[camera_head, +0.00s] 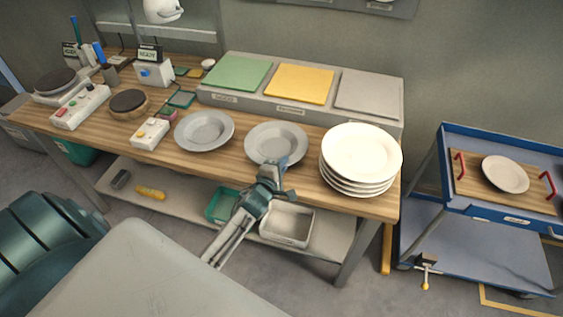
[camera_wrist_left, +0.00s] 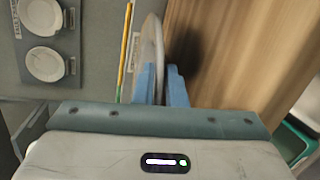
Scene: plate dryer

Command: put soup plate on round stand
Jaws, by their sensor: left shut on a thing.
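A grey soup plate (camera_head: 276,143) is above the wooden table near its front edge, right of the middle. My left gripper (camera_head: 271,172) is shut on its near rim. In the left wrist view the plate (camera_wrist_left: 152,50) shows edge-on between the blue fingers (camera_wrist_left: 158,85), with a dark shadow on the wood beside it. A second grey soup plate (camera_head: 204,130) lies on the table to the left. A low round stand with a dark top (camera_head: 129,101) is farther left. My right gripper is not in view.
A stack of white plates (camera_head: 361,154) stands close on the right. A small control box (camera_head: 150,133) is between the round stand and the second grey plate. Green, yellow and grey panels (camera_head: 300,84) line the back. A blue cart (camera_head: 500,210) is at the right.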

